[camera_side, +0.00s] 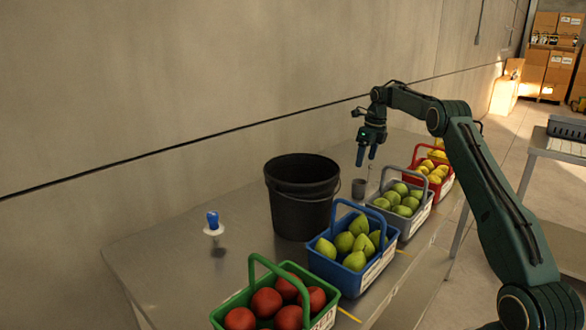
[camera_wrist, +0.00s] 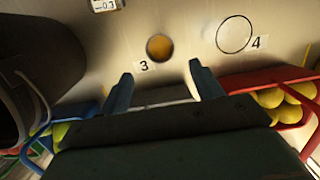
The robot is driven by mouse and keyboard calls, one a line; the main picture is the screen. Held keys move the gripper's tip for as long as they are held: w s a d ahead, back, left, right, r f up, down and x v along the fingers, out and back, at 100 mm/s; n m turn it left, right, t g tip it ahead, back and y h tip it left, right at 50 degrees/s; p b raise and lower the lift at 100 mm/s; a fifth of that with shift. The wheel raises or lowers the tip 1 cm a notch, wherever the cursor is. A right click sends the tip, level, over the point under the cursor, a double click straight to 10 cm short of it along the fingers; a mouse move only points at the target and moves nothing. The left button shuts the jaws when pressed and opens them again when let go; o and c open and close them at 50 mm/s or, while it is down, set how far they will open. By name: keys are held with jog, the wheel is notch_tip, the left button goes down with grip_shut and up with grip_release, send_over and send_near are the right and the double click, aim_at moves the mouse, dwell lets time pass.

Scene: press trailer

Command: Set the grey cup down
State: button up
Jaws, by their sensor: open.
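The small grey cup (camera_side: 358,188) stands upright on the metal table, just right of the black bucket. In the wrist view the cup (camera_wrist: 160,47) is seen from above, with something orange-brown inside, beside a label reading 3. My gripper (camera_side: 366,158) is above the table, a little above the cup and apart from it. In the wrist view my gripper (camera_wrist: 160,74) has its two fingers spread wide with nothing between them. The cup lies beyond the fingertips.
A black bucket (camera_side: 303,210) stands left of the cup. Baskets line the table front: green (camera_side: 233,305), blue (camera_side: 375,272), grey (camera_side: 427,205) and red (camera_side: 446,186), all holding fruit. A blue-knobbed item (camera_side: 213,222) is at left. An empty circle (camera_wrist: 234,34) is marked near label 4.

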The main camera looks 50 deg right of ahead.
jog(key=s+a+r+n, duration=0.1)
jog(key=a+r+n, duration=0.9)
jog(key=a, duration=0.4)
jog(key=s+a+r+n+t, duration=0.1)
jog(key=s+a+r+n, duration=0.3)
jog(key=a, duration=0.2)
jog(key=s+a+r+n+t, duration=0.1)
jog(key=s+a+r+n, duration=0.25)
jog(key=a, duration=0.35)
jog(key=s+a+n, duration=0.9)
jog(key=s, duration=0.3)
jog(key=s+a+f+n+t, duration=0.1)
jog(key=s+a+f+n, duration=0.1)
jog(key=s, duration=0.4)
jog(key=s+a+f+n, duration=0.2)
jog(key=s+f+n, duration=0.3)
jog(key=s+n, duration=0.1)
jog(key=shift+s+f+n+t, duration=0.15)
jog(key=shift+s+n+t, duration=0.2)
jog(key=shift+n, duration=0.4)
